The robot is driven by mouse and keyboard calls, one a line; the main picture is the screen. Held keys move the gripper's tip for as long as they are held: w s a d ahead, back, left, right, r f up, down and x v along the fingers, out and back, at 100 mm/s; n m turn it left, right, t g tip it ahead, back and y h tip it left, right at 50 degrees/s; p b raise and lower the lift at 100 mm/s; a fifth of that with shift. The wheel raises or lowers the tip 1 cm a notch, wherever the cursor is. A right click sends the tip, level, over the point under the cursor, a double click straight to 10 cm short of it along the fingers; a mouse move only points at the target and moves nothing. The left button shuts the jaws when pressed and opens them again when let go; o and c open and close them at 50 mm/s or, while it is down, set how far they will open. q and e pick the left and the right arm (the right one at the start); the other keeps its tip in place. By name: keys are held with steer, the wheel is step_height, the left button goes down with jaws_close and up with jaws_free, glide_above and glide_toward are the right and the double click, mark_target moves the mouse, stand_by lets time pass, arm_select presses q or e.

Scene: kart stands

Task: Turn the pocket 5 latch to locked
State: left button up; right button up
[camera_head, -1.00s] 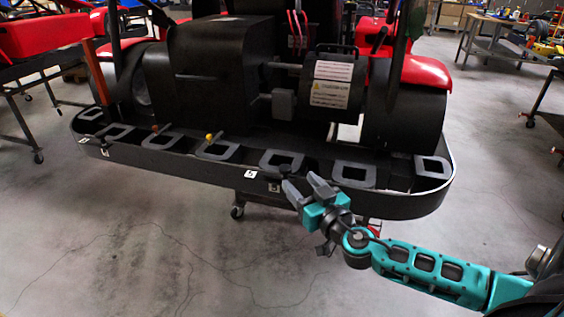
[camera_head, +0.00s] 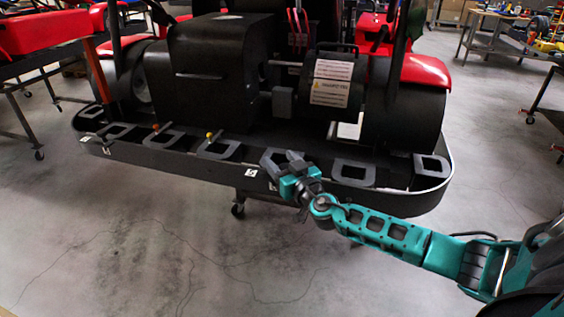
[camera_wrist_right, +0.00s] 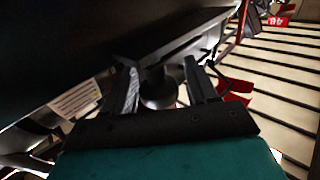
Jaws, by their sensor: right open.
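The black kart bumper (camera_head: 150,163) carries a row of grey square pocket frames and small white labels on its front face. One white label (camera_head: 250,173) shows just left of my right gripper (camera_head: 281,162); its number is too small to read surely. My right gripper is open at the bumper's front edge and covers part of it and a pocket frame. In the right wrist view a dark round knob (camera_wrist_right: 158,96), perhaps the latch, shows between the open fingers (camera_wrist_right: 162,80). I cannot tell whether they touch it. My left gripper is out of view.
A yellow ball-topped lever (camera_head: 209,136) and an orange one (camera_head: 155,126) stand on the bumper to the left. A grey pocket frame (camera_head: 353,173) lies to the right. A black motor (camera_head: 335,82) rises behind. The concrete floor in front is clear.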

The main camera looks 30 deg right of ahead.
steer(key=shift+c, duration=0.5)
steer(key=c, duration=0.9)
